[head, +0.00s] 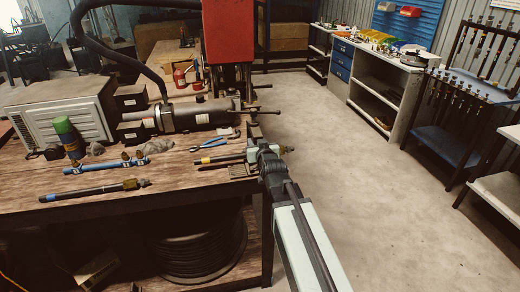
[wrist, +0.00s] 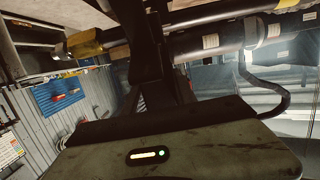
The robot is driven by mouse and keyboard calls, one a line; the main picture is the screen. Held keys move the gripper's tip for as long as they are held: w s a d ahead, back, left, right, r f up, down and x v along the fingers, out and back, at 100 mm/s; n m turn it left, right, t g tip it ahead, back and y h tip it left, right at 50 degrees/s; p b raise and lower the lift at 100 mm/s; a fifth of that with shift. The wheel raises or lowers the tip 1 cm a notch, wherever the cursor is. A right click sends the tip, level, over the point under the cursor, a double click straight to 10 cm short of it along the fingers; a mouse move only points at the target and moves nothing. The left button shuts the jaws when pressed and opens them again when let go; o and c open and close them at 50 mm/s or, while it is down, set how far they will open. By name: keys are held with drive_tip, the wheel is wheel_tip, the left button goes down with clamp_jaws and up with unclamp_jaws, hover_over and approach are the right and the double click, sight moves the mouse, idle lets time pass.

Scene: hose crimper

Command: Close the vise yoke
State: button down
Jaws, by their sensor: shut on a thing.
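My gripper (head: 262,150) is at the right edge of the workbench, at the small dark vise (head: 240,171). It is shut on a dark part there, which looks like the vise yoke; the arm covers most of it in the head view. In the wrist view my gripper's dark fingers (wrist: 163,90) reach up to the dark yoke frame (wrist: 148,42). A dark hose (head: 222,158) with a brass end (head: 287,150) lies across the vise. The brass end also shows in the wrist view (wrist: 85,44). How far the yoke stands open cannot be told.
The crimper cylinder (head: 200,116) lies behind the vise, under a red machine (head: 228,32). Pliers (head: 214,142), another hose (head: 95,190) and a green spray can (head: 68,137) are on the wooden bench (head: 110,212). The floor (head: 360,210) to the right is clear.

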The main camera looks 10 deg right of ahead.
drive_tip(key=shift+s+f+t+b, duration=0.3)
drive_tip(key=shift+f+t+b, duration=0.1)
drive_tip(key=shift+b, duration=0.2)
drive_tip(key=c, duration=1)
unclamp_jaws()
drive_tip(key=shift+r, duration=0.1)
